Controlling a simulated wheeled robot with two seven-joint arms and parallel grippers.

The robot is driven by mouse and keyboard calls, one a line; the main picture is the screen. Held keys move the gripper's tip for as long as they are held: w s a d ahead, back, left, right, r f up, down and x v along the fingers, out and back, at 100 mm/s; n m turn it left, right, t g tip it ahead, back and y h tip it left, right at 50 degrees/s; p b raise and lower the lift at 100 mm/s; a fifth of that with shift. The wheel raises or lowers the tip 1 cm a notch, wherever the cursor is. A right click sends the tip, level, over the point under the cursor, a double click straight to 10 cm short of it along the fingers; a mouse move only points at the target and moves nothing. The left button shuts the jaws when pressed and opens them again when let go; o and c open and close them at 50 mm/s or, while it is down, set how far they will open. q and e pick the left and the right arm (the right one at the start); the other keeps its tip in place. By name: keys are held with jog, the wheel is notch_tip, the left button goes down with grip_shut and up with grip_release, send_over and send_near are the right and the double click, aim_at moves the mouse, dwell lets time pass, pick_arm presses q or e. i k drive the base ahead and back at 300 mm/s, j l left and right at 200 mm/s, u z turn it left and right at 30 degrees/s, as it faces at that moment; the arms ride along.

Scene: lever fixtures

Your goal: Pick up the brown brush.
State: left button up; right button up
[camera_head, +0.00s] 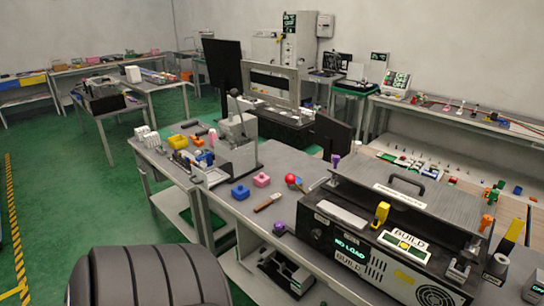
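The brown brush (268,202) lies on the grey workbench (232,207), near its front edge and left of the black machine. It looks small, with a brown body and a darker end. Nothing covers it, and no gripper is near it. Neither my left nor my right gripper shows in the head view.
A purple knob (279,228) is in front. The black machine (385,240) stands right. A dark ribbed shape fills the lower left. Green floor is open at left.

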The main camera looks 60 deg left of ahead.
aim_at(274, 198)
jog(key=u, duration=1.85)
jog(key=i+j+z, duration=0.25)
jog(key=k+j, duration=0.05)
jog(key=k, duration=0.05)
